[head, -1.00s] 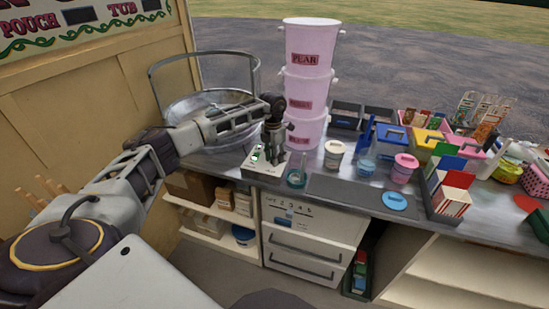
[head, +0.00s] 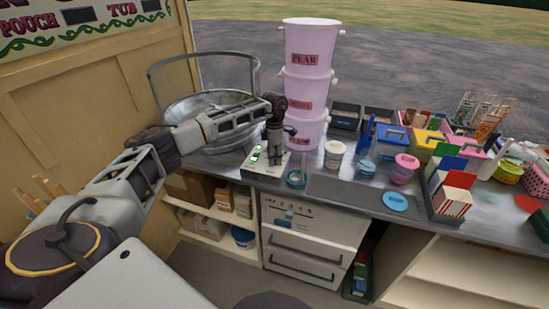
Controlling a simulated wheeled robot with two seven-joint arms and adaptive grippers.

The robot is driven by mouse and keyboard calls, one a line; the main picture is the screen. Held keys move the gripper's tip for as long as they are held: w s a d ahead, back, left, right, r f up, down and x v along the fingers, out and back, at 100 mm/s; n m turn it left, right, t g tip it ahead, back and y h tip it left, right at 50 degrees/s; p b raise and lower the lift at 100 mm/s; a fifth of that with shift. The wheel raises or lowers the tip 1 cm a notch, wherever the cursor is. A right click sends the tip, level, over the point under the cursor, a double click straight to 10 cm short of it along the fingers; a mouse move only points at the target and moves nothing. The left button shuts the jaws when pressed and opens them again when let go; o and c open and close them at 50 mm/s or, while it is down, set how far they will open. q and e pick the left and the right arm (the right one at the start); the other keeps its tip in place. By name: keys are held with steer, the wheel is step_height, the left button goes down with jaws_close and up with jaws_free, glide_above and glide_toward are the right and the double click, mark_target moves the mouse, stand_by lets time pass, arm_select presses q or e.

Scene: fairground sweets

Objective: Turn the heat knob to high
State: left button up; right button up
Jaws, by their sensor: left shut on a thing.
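A pale control box (head: 255,174) with a small green light stands on the metal counter, beside the big metal bowl. My left gripper (head: 275,161) points down at the top of this box, in front of the pink buckets. It is shut on the heat knob, which its fingers mostly hide. The knob's setting cannot be read at this size. My right gripper is not in view.
The metal bowl (head: 212,107) with its hoop stands behind my left arm. Stacked pink buckets (head: 306,85) rise just behind the gripper. Tubs and trays crowd the counter's right side.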

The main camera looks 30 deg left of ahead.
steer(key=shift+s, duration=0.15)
arm_select(q)
steer(key=o, duration=1)
steer(key=shift+r, duration=0.65)
steer(key=r, duration=1)
steer(key=shift+w+a+r, duration=0.2)
steer(key=shift+a+r, duration=0.05)
steer(key=shift+r, duration=0.1)
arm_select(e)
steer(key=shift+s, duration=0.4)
